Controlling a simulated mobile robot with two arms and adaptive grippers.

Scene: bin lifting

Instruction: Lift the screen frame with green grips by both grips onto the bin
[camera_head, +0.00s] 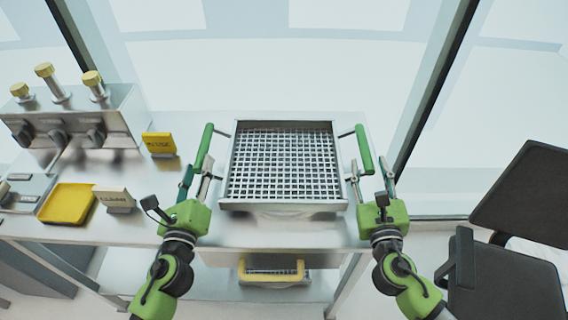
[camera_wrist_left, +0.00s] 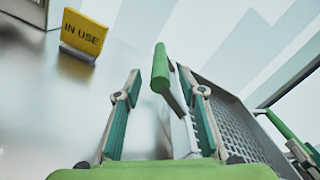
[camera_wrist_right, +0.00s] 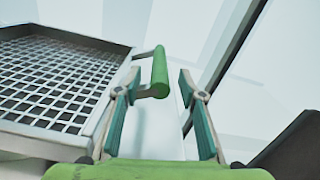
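The screen frame (camera_head: 283,206) is a square metal tray with a mesh floor, in the middle of the head view. Its left green grip (camera_head: 204,148) and right green grip (camera_head: 364,149) stick out at its sides. The bin (camera_head: 297,214) seems to be the rounded pale shape partly visible under the frame; most of it is hidden. My left gripper (camera_head: 196,178) is open, and the left grip (camera_wrist_left: 160,68) appears between and beyond its fingers in the left wrist view. My right gripper (camera_head: 372,176) is open, with the right grip (camera_wrist_right: 160,72) beyond its fingers in the right wrist view.
A yellow "IN USE" sign (camera_head: 159,144), a yellow tray (camera_head: 67,203), a small pale sign (camera_head: 115,198) and a metal unit with knobs (camera_head: 75,118) stand on the left. A yellow-handled frame (camera_head: 272,272) lies on the lower shelf. A black chair (camera_head: 505,275) is at right.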

